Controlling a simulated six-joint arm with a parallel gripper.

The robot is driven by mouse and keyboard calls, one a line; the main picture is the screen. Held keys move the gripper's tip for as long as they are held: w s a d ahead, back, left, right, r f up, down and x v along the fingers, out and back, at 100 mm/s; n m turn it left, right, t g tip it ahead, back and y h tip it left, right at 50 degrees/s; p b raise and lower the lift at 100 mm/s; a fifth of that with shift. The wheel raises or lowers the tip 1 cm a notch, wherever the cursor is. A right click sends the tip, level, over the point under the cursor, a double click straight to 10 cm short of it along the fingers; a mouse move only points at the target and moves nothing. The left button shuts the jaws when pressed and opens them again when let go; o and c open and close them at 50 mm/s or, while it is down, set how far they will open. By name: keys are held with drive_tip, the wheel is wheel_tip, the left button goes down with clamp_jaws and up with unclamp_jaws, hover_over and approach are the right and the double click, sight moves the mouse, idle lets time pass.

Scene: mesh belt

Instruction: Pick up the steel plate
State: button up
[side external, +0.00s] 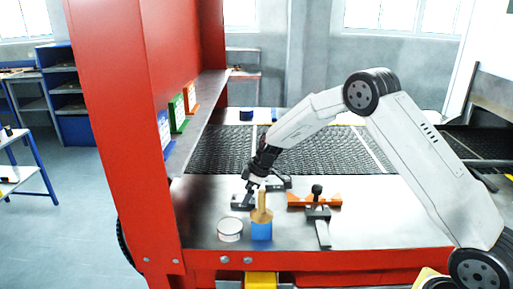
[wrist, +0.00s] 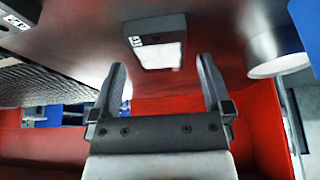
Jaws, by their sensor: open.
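A small grey block with a label and a bright, shiny face (wrist: 158,52), which looks like the steel plate, lies beyond my gripper (wrist: 160,63) in the wrist view. The two fingers are apart with nothing between them, and the block shows just past their tips. In the side view my gripper (side external: 254,181) points down close above the bench, beside a low dark grey block (side external: 241,203). Another grey block (side external: 281,182) lies just behind it. A similar labelled block (wrist: 20,10) is cut off at the top left of the wrist view. I cannot tell surely which is the plate.
A white round tin (side external: 230,232) and a blue can (side external: 261,231) with a wooden handle upright stand in front of my gripper. An orange bracket (side external: 298,199) and a dark clamp-like tool (side external: 322,228) lie to the right. Behind is the mesh belt (side external: 215,135); a red post (side external: 125,120) stands left.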

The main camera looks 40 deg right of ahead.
drive_tip(key=shift+x, duration=0.95)
drive_tip(key=shift+w+r, duration=0.1)
clamp_jaws()
